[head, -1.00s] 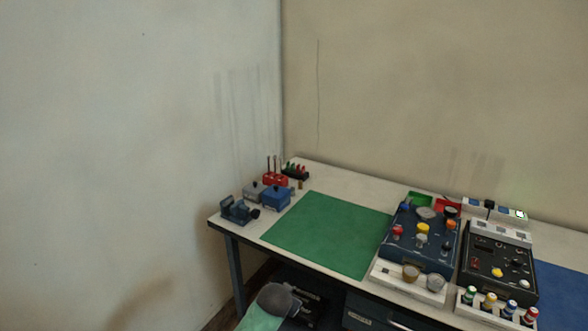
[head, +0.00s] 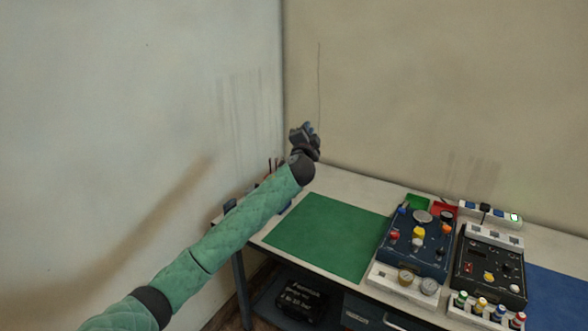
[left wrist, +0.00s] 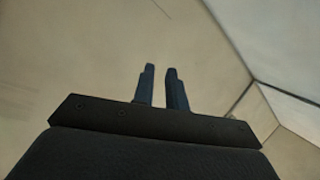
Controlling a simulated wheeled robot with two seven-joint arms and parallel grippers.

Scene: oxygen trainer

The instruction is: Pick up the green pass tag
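I cannot make out a green pass tag for certain in any view now. The back left of the table, where small red and green pieces stood in a dark rack, is mostly covered by my left arm in the head view. My left gripper (head: 304,132) is raised above the table's back left corner, in front of the wall. In the left wrist view its two fingers (left wrist: 161,70) stand a little apart with nothing between them, facing bare wall. My right gripper is not in view.
A green mat (head: 330,236) lies clear on the table. Right of it are a blue panel box (head: 432,250) and a black panel box (head: 489,270). Behind them are a green tray (head: 418,201) and a red tray (head: 444,208). Small coloured bottles (head: 480,305) stand at the front right.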

